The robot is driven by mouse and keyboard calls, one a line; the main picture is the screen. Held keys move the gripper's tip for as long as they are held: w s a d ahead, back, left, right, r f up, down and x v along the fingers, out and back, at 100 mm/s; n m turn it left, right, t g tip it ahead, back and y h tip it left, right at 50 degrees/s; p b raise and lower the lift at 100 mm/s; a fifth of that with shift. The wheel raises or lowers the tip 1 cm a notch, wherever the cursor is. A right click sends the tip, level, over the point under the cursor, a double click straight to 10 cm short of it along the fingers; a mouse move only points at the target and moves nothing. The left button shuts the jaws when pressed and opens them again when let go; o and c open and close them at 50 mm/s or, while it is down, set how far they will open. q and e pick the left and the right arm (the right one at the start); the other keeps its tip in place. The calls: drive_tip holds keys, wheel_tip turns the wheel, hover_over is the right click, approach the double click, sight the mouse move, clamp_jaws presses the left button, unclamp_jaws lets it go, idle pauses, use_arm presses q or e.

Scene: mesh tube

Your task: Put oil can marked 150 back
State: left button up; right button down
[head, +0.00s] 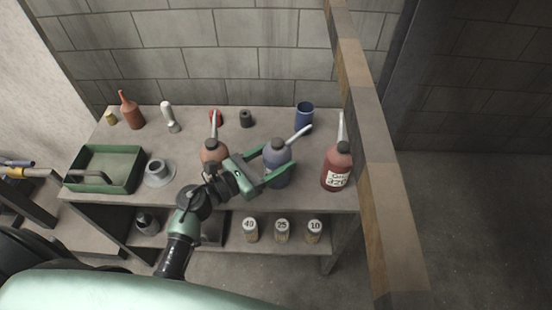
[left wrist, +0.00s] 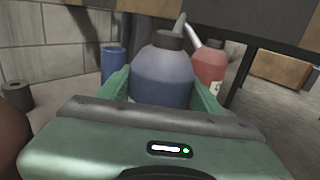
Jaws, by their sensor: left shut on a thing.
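A blue oil can (head: 277,168) with a dark cap and pale spout stands upright at the bench's front, apparently on the top. My left gripper (head: 270,168) is shut on it, with the green fingers on either side of its body. In the left wrist view the blue oil can (left wrist: 162,76) fills the space between the fingers (left wrist: 160,90). Its label is not visible. A red oil can (head: 337,169) with a white label, seemingly reading 320, stands to the right. A brown-orange oil can (head: 213,152) stands to the left, partly behind my arm. My right gripper is not in view.
A blue cup (head: 304,114) and a dark roll (head: 246,119) stand at the back. A green tray (head: 133,181) is at left. Jars marked 40, 25 and 10 (head: 282,231) sit on the lower shelf.

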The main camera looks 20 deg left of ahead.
use_arm(q)
drive_tip(key=shift+f, duration=0.1)
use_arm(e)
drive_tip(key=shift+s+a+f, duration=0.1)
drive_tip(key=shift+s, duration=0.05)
use_arm(q)
drive_tip(key=shift+f, duration=0.15)
drive_tip(key=o, duration=1.3)
drive_tip(key=shift+c, duration=0.2)
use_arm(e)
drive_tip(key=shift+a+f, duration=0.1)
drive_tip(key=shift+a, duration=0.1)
use_arm(q)
drive_tip(key=b+v, duration=0.2)
drive_tip(key=v, duration=1)
drive_tip(key=shift+b, duration=0.3)
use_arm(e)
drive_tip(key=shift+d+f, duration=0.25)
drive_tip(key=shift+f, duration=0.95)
use_arm(q)
drive_tip(key=shift+s, duration=0.15)
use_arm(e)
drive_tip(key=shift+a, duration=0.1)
